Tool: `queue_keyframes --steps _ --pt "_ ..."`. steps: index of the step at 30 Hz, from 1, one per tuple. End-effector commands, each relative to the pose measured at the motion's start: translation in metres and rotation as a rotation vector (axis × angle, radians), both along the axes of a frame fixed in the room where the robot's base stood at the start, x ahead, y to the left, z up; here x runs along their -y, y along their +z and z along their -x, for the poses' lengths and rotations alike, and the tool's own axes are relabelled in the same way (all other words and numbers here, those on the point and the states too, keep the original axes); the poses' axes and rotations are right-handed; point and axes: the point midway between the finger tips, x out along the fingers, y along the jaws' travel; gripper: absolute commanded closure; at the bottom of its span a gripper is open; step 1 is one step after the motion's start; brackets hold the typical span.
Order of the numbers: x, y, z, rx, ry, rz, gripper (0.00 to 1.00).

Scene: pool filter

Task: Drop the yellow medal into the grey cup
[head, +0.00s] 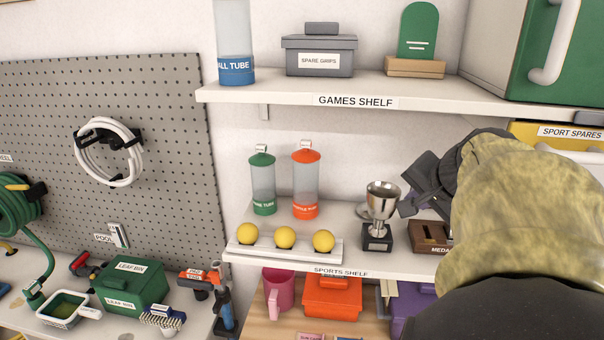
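The grey cup (382,197) is a shiny metal trophy on a dark square base. It stands upright on the sports shelf, right of the row of yellow balls. My gripper (407,188) is dark grey and sits just right of the cup, near rim height, with a small apparent gap. Its fingertips are partly turned away, so I cannot tell whether it is open or shut. I cannot make out the yellow medal. A brown box with a label starting "MEDA" (431,237) stands right of the cup, partly covered by my arm.
Yellow balls on a white rack (285,251) stand left of the cup. Green (263,183) and orange (306,184) tubes stand behind them. The games shelf (290,92) overhangs above. My arm hides the right side of the sports shelf. An orange box (332,298) is below.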

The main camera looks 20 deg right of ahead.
Motion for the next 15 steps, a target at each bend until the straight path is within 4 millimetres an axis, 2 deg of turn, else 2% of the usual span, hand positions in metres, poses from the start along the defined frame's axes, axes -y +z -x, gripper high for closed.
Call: queue_keyframes --steps 15 --pt "0.011 -0.001 -0.042 -0.002 0.008 -0.001 1.0"
